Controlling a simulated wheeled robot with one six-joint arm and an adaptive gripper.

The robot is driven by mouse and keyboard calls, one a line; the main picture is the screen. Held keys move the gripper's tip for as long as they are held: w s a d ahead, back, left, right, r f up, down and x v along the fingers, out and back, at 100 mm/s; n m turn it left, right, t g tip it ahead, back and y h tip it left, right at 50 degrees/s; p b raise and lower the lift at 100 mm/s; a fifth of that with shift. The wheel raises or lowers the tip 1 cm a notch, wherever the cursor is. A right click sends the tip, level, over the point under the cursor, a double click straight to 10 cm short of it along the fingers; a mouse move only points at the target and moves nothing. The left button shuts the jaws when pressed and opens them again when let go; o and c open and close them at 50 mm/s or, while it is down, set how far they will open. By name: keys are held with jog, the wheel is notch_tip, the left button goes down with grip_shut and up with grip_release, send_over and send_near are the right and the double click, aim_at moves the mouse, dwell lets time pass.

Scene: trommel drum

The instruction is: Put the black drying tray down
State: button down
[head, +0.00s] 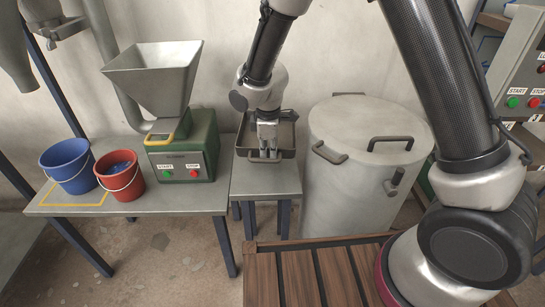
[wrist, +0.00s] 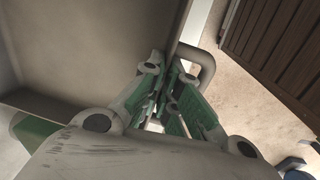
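The black drying tray (head: 286,134) is a shallow dark tray with raised walls and a handle at its near side. It is level over the small grey side table (head: 266,181); I cannot tell if it rests on the top or hangs just above it. My gripper (head: 266,150) points down at the tray's near side and is shut on it. In the wrist view the fingers (wrist: 173,82) close at the rim beside the looped handle (wrist: 207,66). The tray's inside (wrist: 85,45) looks empty there; part of it is hidden by my arm.
A green machine with a grey hopper (head: 153,75) stands on the table at left, with a blue bucket (head: 68,167) and a red bucket (head: 120,181). A large grey drum (head: 350,180) stands close right of the tray. A wooden slatted platform (head: 300,275) lies in front.

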aim_at(268, 181)
jog(key=shift+n, duration=0.4)
notch_tip(268, 181, down, 10)
jog(key=shift+a, duration=0.1)
jog(key=c, duration=1.6)
grip_release()
jog(key=shift+f, duration=0.1)
jog(key=shift+c, duration=0.2)
notch_tip(268, 181, up, 12)
jog(key=s, duration=0.1)
jog(key=shift+s, duration=0.15)
